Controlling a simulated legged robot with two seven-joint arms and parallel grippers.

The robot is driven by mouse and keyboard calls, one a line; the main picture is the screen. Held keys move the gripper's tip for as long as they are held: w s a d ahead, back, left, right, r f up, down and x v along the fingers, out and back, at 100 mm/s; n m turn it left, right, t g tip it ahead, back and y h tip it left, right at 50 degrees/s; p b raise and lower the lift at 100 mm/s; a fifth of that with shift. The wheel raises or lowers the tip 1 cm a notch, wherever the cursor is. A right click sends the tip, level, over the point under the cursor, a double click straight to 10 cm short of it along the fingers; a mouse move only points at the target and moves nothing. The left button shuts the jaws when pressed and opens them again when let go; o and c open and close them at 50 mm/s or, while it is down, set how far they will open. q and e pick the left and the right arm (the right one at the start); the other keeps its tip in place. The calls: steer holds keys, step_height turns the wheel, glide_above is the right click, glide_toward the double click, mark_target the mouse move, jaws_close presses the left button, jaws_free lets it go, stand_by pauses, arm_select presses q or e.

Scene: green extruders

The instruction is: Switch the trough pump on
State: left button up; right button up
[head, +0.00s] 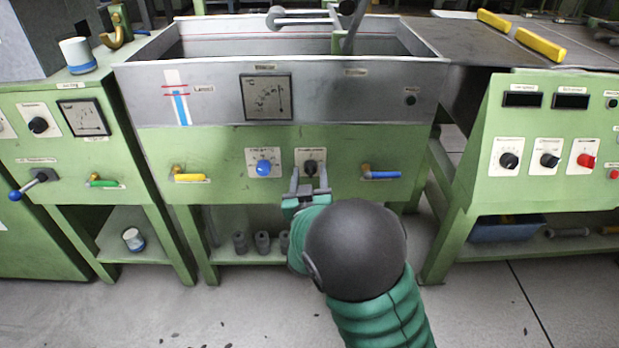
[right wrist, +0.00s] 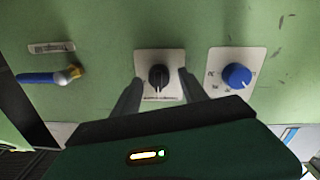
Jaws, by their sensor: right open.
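The trough (head: 330,95) is a long grey metal tank on a green frame. On its front panel is a black rotary knob (head: 310,168) on a white plate; it also shows in the right wrist view (right wrist: 158,75). A blue knob (head: 264,168) sits just left of it, and in the right wrist view it is on the right (right wrist: 236,76). My right gripper (head: 310,182) is open in front of the black knob. In the right wrist view its fingers (right wrist: 160,92) lie one on each side of the knob; contact cannot be told. The plate labels are unreadable. My left gripper is out of view.
A yellow-handled valve (head: 189,177) and a blue-handled valve (head: 382,174) stick out of the same panel on either side. A gauge (head: 266,97) is above. A right-hand cabinet (head: 545,110) carries several knobs. Grey cylinders (head: 262,242) stand on the shelf below.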

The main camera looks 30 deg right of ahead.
steer(key=shift+c, duration=0.4)
jaws_close()
steer(key=shift+m, duration=0.4)
steer(key=m+b, duration=0.1)
steer(key=m, duration=0.3)
steer(key=shift+f+m, duration=0.1)
steer(key=shift+m, duration=0.2)
steer(key=m+b, duration=0.1)
steer(key=m, duration=0.1)
steer(key=shift+d+m, duration=0.1)
steer(key=shift+m, duration=0.2)
steer(key=shift+s+m+y+b, duration=0.1)
steer(key=shift+m+y+b, duration=0.2)
steer(key=shift+m+b, duration=1)
steer(key=shift+m+p, duration=0.45)
steer(key=shift+m, duration=0.25)
